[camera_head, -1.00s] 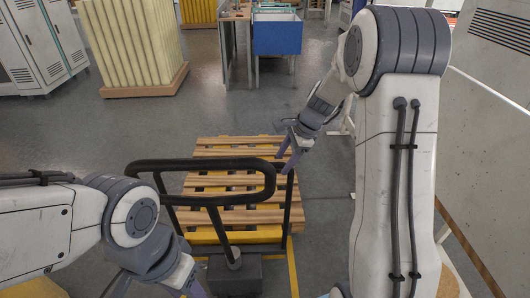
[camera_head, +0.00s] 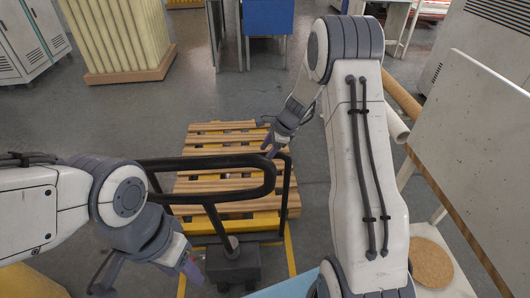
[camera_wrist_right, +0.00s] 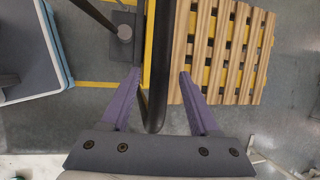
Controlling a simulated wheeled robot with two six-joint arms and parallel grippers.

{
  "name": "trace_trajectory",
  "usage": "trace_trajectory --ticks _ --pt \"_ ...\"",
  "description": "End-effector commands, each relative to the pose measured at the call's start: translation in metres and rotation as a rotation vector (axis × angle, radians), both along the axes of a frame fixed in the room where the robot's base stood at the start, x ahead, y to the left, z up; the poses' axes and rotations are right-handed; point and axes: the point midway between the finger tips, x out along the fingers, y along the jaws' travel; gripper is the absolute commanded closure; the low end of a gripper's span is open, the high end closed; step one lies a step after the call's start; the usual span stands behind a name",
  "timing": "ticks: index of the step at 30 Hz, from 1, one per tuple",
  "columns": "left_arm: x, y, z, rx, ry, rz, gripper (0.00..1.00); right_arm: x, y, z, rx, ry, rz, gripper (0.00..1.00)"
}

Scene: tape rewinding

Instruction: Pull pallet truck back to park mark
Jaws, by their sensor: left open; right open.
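The pallet truck has a black looped handle (camera_head: 215,161), a dark grey block (camera_head: 236,268) at its foot and yellow parts under a slatted wooden pallet (camera_head: 225,140). My right gripper (camera_head: 270,148) is open at the right side of the handle. In the right wrist view, a black bar of the truck (camera_wrist_right: 157,100) runs between the open purple fingers, apart from both; its depth is unclear. My left gripper (camera_head: 192,270) is low, left of the dark block, beneath the handle's left end; its fingers show only partly. Yellow floor lines (camera_head: 290,252), possibly the park mark, flank the dark block.
A white table with a cork disc (camera_head: 430,262) and a tall white panel (camera_head: 470,130) stand at the right. A light blue surface (camera_head: 287,287) is at the bottom. A yellow stack (camera_head: 118,40) and blue box (camera_head: 268,18) stand behind, with free grey floor between.

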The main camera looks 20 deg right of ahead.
Motion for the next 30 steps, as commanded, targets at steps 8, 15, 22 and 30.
trace_trajectory --ticks 8,15,22,30 --pt "0.0000 0.0000 -0.0001 0.000 0.000 0.000 0.50 0.0024 0.0032 -0.0053 0.000 -0.001 0.002 0.38" --pt "0.0000 0.0000 -0.0001 0.000 0.000 0.000 0.50 0.0022 0.0030 -0.0051 -0.001 -0.001 0.002 0.95" --pt "0.0000 0.0000 0.0000 0.000 0.000 0.000 0.50 0.0020 0.0029 -0.0051 0.000 0.000 0.002 1.00" --pt "0.0001 -0.0001 0.0000 0.000 0.000 0.000 0.50 0.0019 0.0028 -0.0051 0.000 0.000 0.002 1.00"
